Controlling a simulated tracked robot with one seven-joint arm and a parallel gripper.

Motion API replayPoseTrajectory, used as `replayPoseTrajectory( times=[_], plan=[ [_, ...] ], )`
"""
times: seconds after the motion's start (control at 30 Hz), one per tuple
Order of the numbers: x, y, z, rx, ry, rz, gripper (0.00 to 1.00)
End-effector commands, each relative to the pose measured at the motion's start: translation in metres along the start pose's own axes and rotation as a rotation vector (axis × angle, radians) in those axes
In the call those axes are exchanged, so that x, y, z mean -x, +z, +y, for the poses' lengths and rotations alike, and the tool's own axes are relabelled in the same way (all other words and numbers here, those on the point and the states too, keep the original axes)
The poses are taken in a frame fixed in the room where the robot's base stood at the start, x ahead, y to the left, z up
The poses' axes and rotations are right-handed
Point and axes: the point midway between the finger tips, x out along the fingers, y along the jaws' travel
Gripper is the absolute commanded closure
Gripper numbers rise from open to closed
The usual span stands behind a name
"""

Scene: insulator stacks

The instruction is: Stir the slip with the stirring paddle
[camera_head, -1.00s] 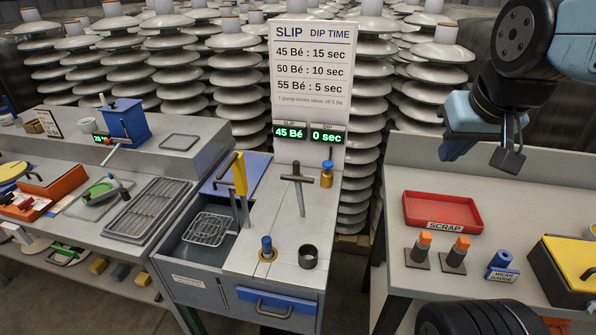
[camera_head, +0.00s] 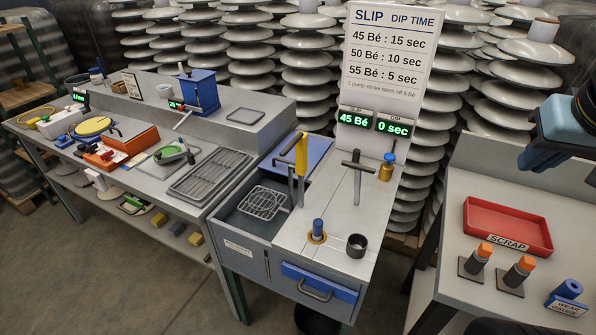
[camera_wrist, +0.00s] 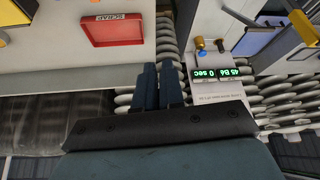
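A dark T-handled tool (camera_head: 356,180), which looks like the stirring paddle, stands upright in the top of the grey slip station (camera_head: 330,215); its lower end is hidden. The slip tank (camera_head: 236,212) on the station's left is open, with a wire rack (camera_head: 263,202) in it. The sign (camera_head: 385,60) reads 45 Bé and 0 sec. My gripper is mostly cut off at the right edge of the head view, well right of the tool. In the wrist view my gripper (camera_wrist: 159,70) has its fingers close together, with nothing seen between them.
A yellow-handled lever (camera_head: 301,158) rises beside the tank. A blue-knobbed plunger (camera_head: 318,230) and dark cup (camera_head: 356,245) are at the station's front. A red scrap tray (camera_head: 508,226) is on the right bench. Insulator stacks (camera_head: 305,75) crowd behind.

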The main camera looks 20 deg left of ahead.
Motion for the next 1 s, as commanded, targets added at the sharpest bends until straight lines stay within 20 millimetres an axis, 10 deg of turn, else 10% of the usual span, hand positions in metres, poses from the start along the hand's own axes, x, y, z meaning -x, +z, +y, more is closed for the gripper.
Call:
replayPoseTrajectory(
  times=[0.37, 1.0],
  plan=[
    [-0.009, -0.03, -0.029, 0.246, -0.028, -0.068, 0.6],
    [-0.063, -0.093, -0.199, 1.225, -0.159, -0.261, 0.6]
  ],
)
